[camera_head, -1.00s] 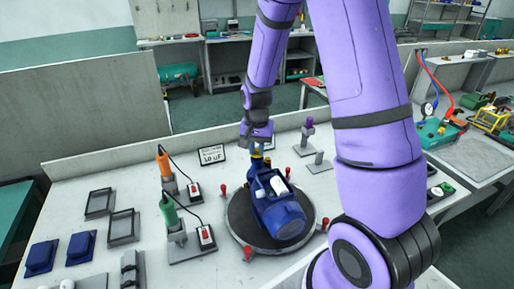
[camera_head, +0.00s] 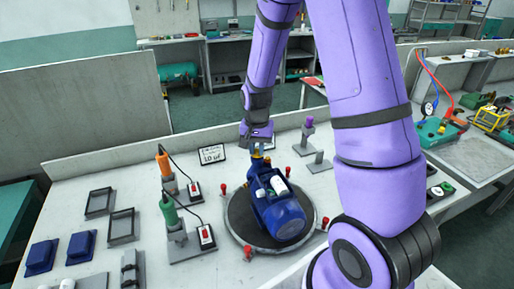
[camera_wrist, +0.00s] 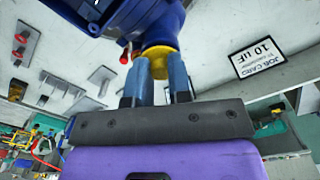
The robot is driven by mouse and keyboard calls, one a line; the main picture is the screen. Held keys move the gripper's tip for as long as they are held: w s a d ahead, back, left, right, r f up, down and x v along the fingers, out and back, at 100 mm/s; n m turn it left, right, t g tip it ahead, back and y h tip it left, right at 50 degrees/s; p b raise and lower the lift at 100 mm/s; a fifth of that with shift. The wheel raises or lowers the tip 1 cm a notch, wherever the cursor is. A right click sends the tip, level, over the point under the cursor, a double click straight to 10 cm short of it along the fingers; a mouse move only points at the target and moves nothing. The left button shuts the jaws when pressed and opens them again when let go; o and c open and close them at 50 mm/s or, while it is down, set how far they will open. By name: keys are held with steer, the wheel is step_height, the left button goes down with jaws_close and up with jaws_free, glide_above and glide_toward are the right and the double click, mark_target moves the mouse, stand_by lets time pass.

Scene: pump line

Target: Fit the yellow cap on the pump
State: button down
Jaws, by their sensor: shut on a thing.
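The blue pump (camera_head: 283,215) lies on a round dark turntable (camera_head: 241,225) on the workbench. My gripper (camera_head: 258,153) is at the pump's far end. In the wrist view my gripper (camera_wrist: 157,75) has its two grey-blue fingers closed on the yellow cap (camera_wrist: 158,52). The cap is right at the end of a blue round part of the pump (camera_wrist: 152,25). It looks to be touching or very near that part; I cannot tell how far it is seated.
Red clamp knobs (camera_head: 247,254) stand around the turntable. An orange-handled tool (camera_head: 163,167) and a green-handled tool (camera_head: 169,209) stand to the left. A job card (camera_head: 212,154) is behind. Grey trays (camera_head: 121,226) and blue covers (camera_head: 81,247) lie at the left.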

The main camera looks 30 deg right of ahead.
steer(key=shift+f, duration=0.4)
steer(key=c, duration=1)
jaws_free()
steer(key=shift+o, duration=0.2)
steer(key=shift+r, duration=0.15)
steer(key=shift+r, duration=2.9)
step_height(320, 180, up, 11)
steer(key=shift+f, duration=0.1)
